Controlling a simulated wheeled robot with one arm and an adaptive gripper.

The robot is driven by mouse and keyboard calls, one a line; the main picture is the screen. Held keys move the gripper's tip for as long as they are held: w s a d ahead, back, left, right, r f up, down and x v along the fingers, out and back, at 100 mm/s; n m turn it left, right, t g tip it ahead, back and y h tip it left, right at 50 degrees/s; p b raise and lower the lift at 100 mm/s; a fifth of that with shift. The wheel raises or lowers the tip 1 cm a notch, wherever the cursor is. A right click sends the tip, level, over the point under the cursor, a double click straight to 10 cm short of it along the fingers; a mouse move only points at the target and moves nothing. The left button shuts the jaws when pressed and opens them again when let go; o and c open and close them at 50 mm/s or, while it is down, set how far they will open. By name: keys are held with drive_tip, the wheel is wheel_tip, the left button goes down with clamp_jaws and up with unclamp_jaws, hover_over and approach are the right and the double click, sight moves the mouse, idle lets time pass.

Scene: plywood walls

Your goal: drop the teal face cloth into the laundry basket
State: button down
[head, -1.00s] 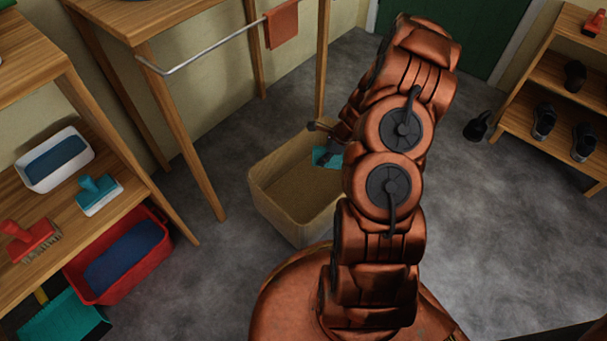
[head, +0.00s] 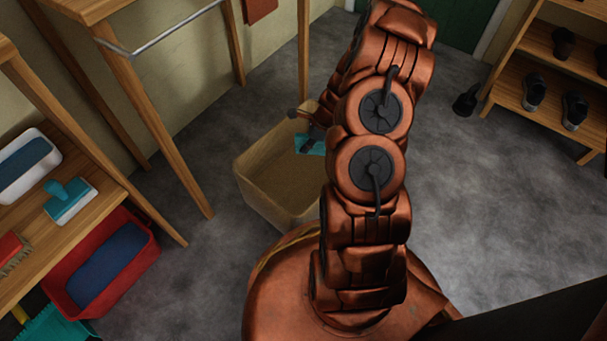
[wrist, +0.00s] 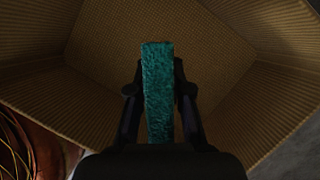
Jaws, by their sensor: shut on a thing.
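The teal face cloth (head: 311,144) is held by my gripper (head: 309,147) over the right part of the laundry basket. In the wrist view the cloth (wrist: 158,92) stands folded between the two dark fingers of my gripper (wrist: 159,95), which are shut on it. The laundry basket (head: 262,202) is a tan woven open box on the grey floor. In the wrist view its ribbed inner walls (wrist: 265,95) and floor surround the cloth. The basket looks empty where I can see into it. My arm hides its right side in the head view.
A wooden frame with a metal rail (head: 165,38) stands behind and left of the basket. A red tub (head: 137,262) and a shelf with a teal brush (head: 69,200) are at left. A shoe rack (head: 540,120) is at right. Open floor (head: 460,190) lies between.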

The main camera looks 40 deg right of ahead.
drive_tip(key=shift+f+b, duration=0.55)
drive_tip(key=shift+f, duration=0.25)
drive_tip(key=c, duration=1)
unclamp_jaws()
drive_tip(key=shift+d+r, duration=0.1)
drive_tip(key=shift+r, duration=0.05)
drive_tip(key=v, duration=1.1)
drive_tip(key=shift+s+d+r, duration=0.1)
drive_tip(key=shift+s+r, duration=0.05)
drive_tip(key=shift+r, duration=0.2)
